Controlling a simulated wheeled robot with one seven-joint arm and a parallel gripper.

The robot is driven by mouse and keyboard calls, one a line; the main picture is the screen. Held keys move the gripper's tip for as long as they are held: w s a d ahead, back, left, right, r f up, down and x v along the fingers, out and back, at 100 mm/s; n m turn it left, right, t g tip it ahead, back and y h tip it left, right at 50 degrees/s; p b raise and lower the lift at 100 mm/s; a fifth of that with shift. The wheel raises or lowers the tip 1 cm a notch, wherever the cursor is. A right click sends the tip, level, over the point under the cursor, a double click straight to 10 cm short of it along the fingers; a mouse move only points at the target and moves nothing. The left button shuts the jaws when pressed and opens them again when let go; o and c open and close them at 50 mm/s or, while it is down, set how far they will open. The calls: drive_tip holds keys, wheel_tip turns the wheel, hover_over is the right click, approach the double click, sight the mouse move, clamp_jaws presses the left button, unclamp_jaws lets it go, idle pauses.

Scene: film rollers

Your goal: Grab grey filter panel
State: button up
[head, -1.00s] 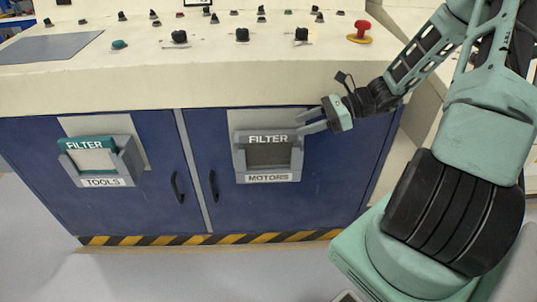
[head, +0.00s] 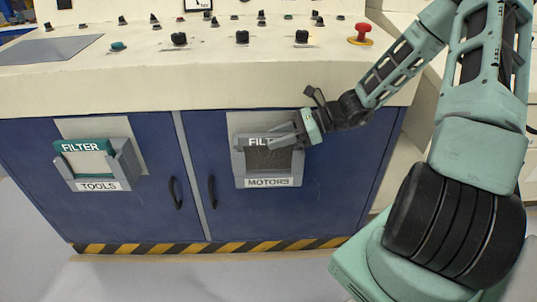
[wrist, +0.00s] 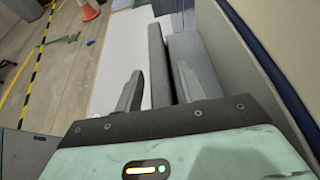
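The grey filter panel (head: 266,160) has a dark mesh face and a "FILTER" label partly hidden by my gripper. It sits in the grey "MOTORS" holder (head: 268,183) on the right blue cabinet door. My gripper (head: 274,137) is at the panel's upper right part. In the wrist view, my gripper (wrist: 159,88) is open, with one finger on each side of a grey upright edge (wrist: 157,62) that looks like the panel's. Whether the fingers touch it cannot be told.
A teal filter panel (head: 84,160) sits in the "TOOLS" holder (head: 98,186) on the left door. Black door handles (head: 212,191) stand out between the holders. The cream console (head: 200,82) overhangs above, with knobs and a red button (head: 361,34). The floor in front is clear.

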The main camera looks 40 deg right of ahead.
clamp_jaws()
drive_tip(key=shift+r, duration=0.15)
